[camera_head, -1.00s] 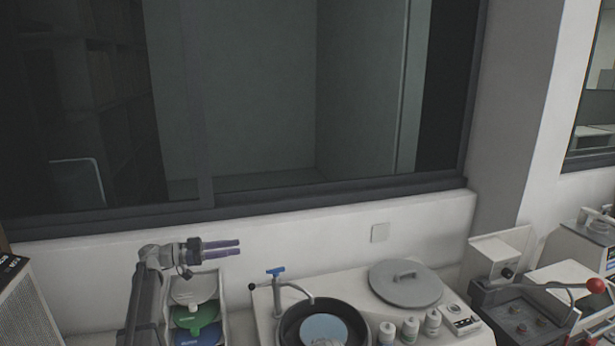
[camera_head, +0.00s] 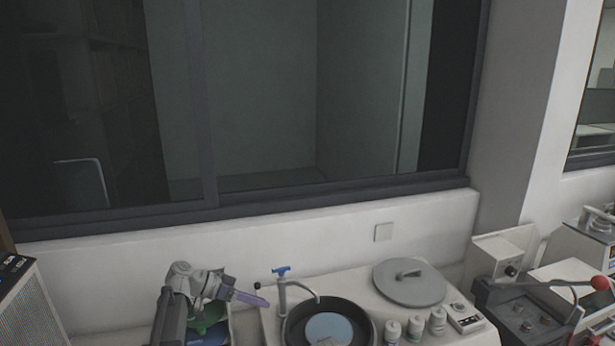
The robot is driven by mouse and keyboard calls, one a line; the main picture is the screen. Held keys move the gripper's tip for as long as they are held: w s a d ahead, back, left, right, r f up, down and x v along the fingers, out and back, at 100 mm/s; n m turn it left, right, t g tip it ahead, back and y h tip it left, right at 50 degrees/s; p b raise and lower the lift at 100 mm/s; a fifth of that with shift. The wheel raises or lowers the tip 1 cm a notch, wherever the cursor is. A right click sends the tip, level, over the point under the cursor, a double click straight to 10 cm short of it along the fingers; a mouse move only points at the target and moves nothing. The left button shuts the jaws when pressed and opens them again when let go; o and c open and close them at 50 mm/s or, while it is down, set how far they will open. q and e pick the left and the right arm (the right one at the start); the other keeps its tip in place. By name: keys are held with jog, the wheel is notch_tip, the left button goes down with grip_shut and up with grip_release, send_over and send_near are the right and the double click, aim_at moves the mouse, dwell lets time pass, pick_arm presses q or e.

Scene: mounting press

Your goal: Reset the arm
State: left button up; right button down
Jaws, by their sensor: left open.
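My left arm comes up from the bottom left edge. My left gripper (camera_head: 247,297) points right and a little down, with its purple-grey fingers seen nearly edge-on. It is open, and I see nothing between the fingers. It is in front of a rack (camera_head: 222,318) of coloured discs and left of the polishing machine's blue-handled tap (camera_head: 282,271). A green disc (camera_head: 207,318) shows partly behind the arm. My right gripper is not in view.
The polishing machine (camera_head: 365,284) has a dark round basin (camera_head: 359,318), a grey lid (camera_head: 409,282) and several white bottles (camera_head: 415,325). A press with a red-knobbed lever (camera_head: 599,283) stands at the right. A vented box (camera_head: 32,305) is at the lower left.

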pick_arm(q)
jog(key=s+a+f+n+y, duration=0.1)
jog(key=s+f+n+y, duration=0.25)
jog(key=s, duration=0.35)
jog(key=s+a+f+n+g+y, duration=0.1)
jog(key=s+f+n+y, duration=0.3)
jog(key=s, duration=0.4)
jog(key=s+a+f+n+y, duration=0.1)
jog(key=s+f+n+y, duration=0.1)
jog(key=s+f+y, duration=0.4)
jog(key=s+d+f+m+g+b, duration=0.1)
jog(key=s+d+f+m+b, duration=0.2)
jog(key=s+d+f+b, duration=0.3)
jog(key=d+f+b, duration=0.4)
jog(key=f+b, duration=0.1)
jog(key=b, duration=0.3)
jog(key=shift+d+f+m, duration=0.15)
jog(key=shift+d+m, duration=0.2)
jog(key=shift+d, duration=0.05)
